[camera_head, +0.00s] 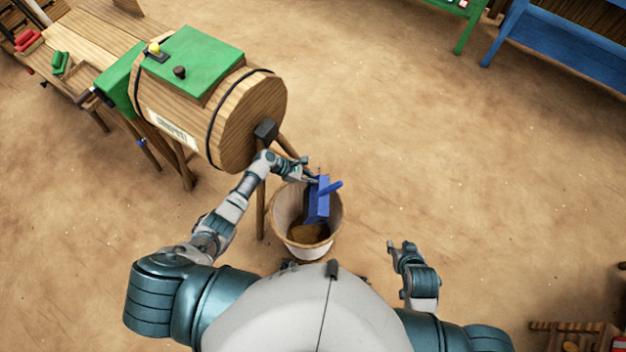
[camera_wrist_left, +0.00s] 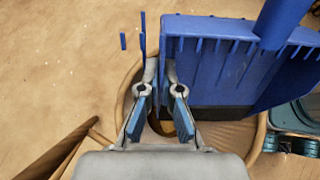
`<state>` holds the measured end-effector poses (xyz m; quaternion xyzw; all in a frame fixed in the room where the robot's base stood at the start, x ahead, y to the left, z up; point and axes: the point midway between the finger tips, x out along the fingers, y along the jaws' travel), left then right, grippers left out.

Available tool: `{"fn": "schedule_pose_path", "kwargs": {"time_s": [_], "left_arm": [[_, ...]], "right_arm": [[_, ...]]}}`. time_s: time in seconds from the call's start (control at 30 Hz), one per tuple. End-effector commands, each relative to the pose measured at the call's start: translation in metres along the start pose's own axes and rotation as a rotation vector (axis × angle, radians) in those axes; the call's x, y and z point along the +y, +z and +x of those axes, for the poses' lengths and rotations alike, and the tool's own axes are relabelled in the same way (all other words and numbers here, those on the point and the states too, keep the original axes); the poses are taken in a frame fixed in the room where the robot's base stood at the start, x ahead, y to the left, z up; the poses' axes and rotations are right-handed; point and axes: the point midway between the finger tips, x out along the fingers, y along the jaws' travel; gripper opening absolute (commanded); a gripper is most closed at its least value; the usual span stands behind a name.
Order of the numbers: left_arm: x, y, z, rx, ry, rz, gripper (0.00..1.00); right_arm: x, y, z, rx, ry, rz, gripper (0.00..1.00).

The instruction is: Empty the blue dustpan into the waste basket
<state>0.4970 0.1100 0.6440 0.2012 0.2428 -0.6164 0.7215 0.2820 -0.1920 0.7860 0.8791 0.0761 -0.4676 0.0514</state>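The blue dustpan (camera_head: 318,203) is held tilted steeply over the waste basket (camera_head: 335,222), its handle pointing up and right. The basket is a pale round bin standing on the floor, with brown matter (camera_head: 306,233) visible low inside. My left gripper (camera_head: 314,178) is at the dustpan's upper left edge. In the left wrist view its fingers (camera_wrist_left: 160,72) close around that edge, and the dustpan (camera_wrist_left: 225,65) fills the upper right; the exact contact is partly hidden. My right gripper (camera_head: 399,244) is empty, its fingers apart, to the right of the basket.
A wooden barrel (camera_head: 250,115) with a green top stands on legs just left of and behind the basket. A wooden bench (camera_head: 85,55) is at upper left, and a blue stall (camera_head: 560,50) at upper right.

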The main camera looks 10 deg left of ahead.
Motion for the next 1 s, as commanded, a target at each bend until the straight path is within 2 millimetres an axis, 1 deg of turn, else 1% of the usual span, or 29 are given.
{"fn": "schedule_pose_path", "kwargs": {"time_s": [0.03,0.47,0.67,0.73,0.83,0.9,1.0], "left_arm": [[0.002,0.013,-0.008,0.030,0.003,0.003,0.00],[0.001,0.035,-0.025,0.367,0.001,-0.005,0.00],[0.001,0.052,-0.035,0.582,0.000,-0.008,0.00],[0.001,0.060,-0.040,0.688,0.000,-0.009,0.00],[0.000,0.064,-0.044,0.822,0.001,-0.011,0.00],[0.000,0.064,-0.045,0.888,0.000,-0.014,0.00],[0.000,0.063,-0.048,0.928,0.002,-0.018,0.00]], "right_arm": [[0.001,-0.013,-0.016,0.008,0.001,-0.001,0.40],[0.003,-0.069,-0.092,0.029,0.005,-0.003,0.40],[0.004,-0.094,-0.128,0.032,0.005,-0.003,0.40],[0.004,-0.103,-0.140,0.033,0.005,-0.003,0.40],[0.005,-0.107,-0.147,0.033,0.005,-0.003,0.40],[0.005,-0.106,-0.145,0.033,0.005,-0.003,0.40],[0.005,-0.105,-0.145,0.033,0.005,-0.003,0.40]]}}
